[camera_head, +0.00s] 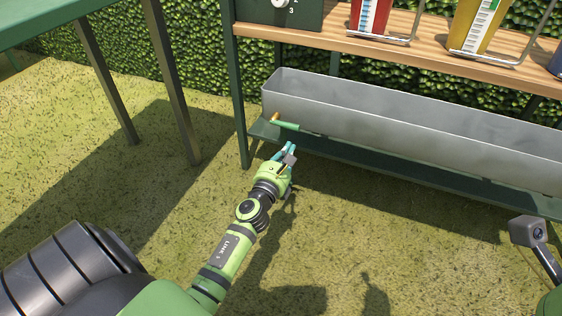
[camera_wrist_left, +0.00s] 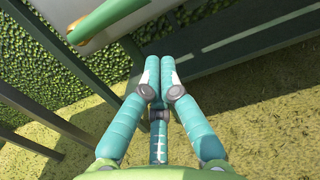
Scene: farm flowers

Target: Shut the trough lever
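The long grey trough (camera_head: 400,125) sits on the low green shelf of a stand. Its green lever (camera_head: 286,125) sticks out at the left end of its front, beside a small orange part (camera_head: 275,117). In the left wrist view the lever (camera_wrist_left: 112,18) crosses the upper left, above and left of the fingers. My left gripper (camera_head: 290,148) is just below the lever and appears apart from it. Its teal fingers (camera_wrist_left: 159,62) are together at the tips with nothing between them. My right gripper is out of view.
The low shelf's green edge (camera_head: 420,178) runs beneath the trough. A green leg (camera_head: 238,100) stands left of the trough. The wooden shelf (camera_head: 415,45) above holds a red container (camera_head: 370,16) and a yellow one (camera_head: 474,25). Open grass (camera_head: 400,270) lies in front.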

